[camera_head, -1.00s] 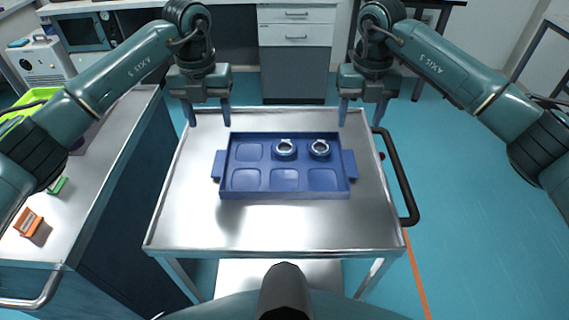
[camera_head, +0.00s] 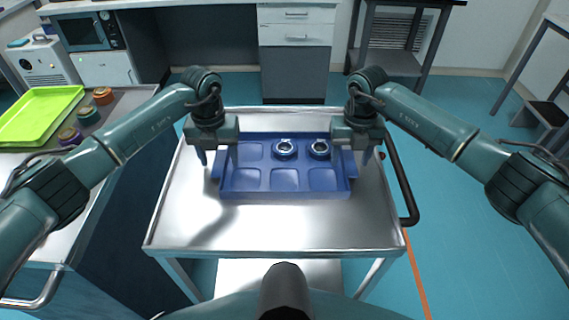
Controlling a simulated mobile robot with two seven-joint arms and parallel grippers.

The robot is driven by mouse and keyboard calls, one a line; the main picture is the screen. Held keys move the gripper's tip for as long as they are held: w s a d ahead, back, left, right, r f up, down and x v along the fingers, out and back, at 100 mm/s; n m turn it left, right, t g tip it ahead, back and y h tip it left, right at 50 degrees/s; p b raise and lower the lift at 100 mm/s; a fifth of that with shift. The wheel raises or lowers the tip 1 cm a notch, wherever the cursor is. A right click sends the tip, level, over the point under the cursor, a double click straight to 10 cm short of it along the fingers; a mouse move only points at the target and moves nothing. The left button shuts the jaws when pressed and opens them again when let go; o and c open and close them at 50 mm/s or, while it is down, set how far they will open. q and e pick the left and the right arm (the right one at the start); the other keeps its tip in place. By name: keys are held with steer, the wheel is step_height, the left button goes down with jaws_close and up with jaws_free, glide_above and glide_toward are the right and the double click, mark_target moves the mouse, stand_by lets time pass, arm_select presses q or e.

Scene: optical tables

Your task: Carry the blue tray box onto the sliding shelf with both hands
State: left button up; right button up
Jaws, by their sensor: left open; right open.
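The blue tray box (camera_head: 285,195) lies flat on the metal cart top (camera_head: 200,235), with a tab handle on each short side. It has several compartments; two in the back row, middle and right, each hold a metal ring part (camera_head: 285,148) (camera_head: 319,149). My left gripper (camera_head: 213,163) is open over the tray's left handle, its fingers pointing down on either side of it. My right gripper (camera_head: 358,163) is open over the right handle in the same way. The grippers partly hide both handles, and contact cannot be told. I cannot make out a sliding shelf for certain.
A black push handle (camera_head: 403,185) runs along the cart's right side. On the left, a bench carries a lime green tray (camera_head: 40,115) and several small coloured ring parts (camera_head: 103,96). A drawer cabinet (camera_head: 296,50) stands behind. The cart's front strip is clear.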

arm_select(q)
steer(key=shift+c, duration=0.6)
arm_select(e)
steer(key=shift+c, duration=0.6)
arm_select(q)
steer(key=c, duration=1.1)
arm_select(e)
steer(key=c, duration=1.1)
arm_select(q)
steer(key=shift+r, duration=0.1)
arm_select(e)
steer(key=shift+r, duration=0.1)
